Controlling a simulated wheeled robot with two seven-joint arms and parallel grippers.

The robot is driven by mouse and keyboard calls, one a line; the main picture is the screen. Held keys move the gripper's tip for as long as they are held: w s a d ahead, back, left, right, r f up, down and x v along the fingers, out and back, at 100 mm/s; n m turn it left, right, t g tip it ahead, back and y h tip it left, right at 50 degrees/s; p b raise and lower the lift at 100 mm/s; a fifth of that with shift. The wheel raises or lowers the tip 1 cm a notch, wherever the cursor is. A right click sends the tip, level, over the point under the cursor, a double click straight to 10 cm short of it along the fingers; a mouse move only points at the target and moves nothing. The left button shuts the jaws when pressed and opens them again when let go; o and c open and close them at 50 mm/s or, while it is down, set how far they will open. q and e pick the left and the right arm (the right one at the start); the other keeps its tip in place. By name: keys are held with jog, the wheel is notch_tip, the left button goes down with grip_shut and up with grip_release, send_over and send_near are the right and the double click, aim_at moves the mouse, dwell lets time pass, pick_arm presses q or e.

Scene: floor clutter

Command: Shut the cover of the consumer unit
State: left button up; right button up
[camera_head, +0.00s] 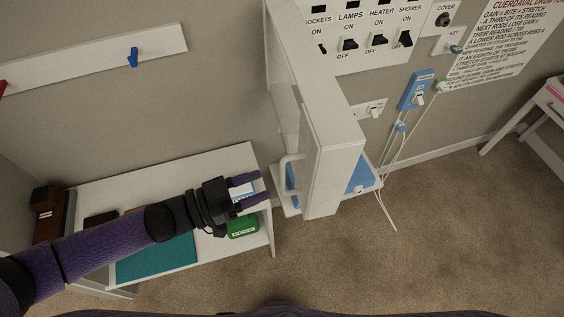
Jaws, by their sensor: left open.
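The consumer unit (372,18) is on the wall at top centre, with a row of labelled black switches. Its cover (336,165), a thick white frame with a clear pane, stands open, swung out from the wall towards me. A pale handle (287,170) shows on the left side of the cover near its lower end. My left gripper (256,189) is open, its purple fingers pointing right, a little left of the handle and apart from it in the picture. My right gripper is not in view.
A white table (180,172) below my left arm holds a teal mat (155,258), a green box (242,226) and dark items. A blue socket device (416,91) with hanging cables is on the wall right of the cover. Carpet is clear at lower right.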

aim_at(282, 192)
pick_arm(q)
jog(key=x, duration=0.5)
jog(key=shift+w+d, duration=0.1)
jog(key=shift+d, duration=0.25)
grip_shut()
dwell(1.0)
